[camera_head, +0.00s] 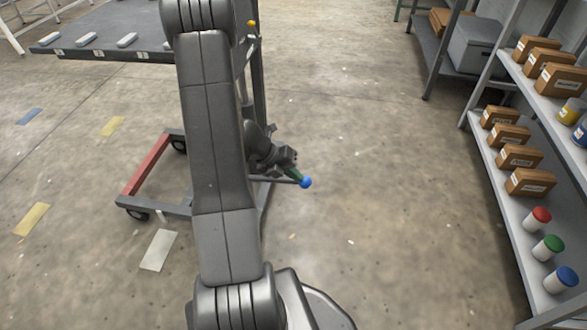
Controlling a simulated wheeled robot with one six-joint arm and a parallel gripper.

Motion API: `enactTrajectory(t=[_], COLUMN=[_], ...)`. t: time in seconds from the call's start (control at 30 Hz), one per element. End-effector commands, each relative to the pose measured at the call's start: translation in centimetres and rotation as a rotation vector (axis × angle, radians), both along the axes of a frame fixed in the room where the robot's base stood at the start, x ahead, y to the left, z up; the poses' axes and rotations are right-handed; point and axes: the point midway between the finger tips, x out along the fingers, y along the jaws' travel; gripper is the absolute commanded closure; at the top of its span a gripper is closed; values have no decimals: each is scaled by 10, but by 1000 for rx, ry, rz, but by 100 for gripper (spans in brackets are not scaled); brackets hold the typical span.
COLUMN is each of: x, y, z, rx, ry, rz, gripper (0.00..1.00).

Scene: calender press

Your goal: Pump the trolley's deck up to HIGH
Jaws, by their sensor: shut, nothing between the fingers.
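The trolley stands at the upper left. Its dark deck (110,26) is raised well above the floor, and its low base has a red bar (150,165) and black wheels. A blue ball (306,182) sits at the end of a thin rod on the trolley's right side. My gripper (292,173) is shut, with green at its fingertips, and is right beside the blue ball. I cannot tell whether they touch. My arm hides part of the trolley's frame. A yellow knob (251,23) shows on the trolley's upright.
A grey shelf rack (495,190) with brown boxes and coloured-lid jars stands at the right. Another rack with a grey bin (472,45) is behind it. Floor markings (158,250) lie at the left. The floor between trolley and racks is clear.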

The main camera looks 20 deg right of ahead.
Motion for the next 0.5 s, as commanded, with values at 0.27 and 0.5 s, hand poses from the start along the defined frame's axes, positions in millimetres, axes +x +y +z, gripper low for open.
enactTrajectory(t=[0.27,0.5], x=[-6,-5], y=[-8,-7], z=[-53,-78], rx=[171,197], ry=[-103,-120], rz=[-3,0], gripper=[100,100])
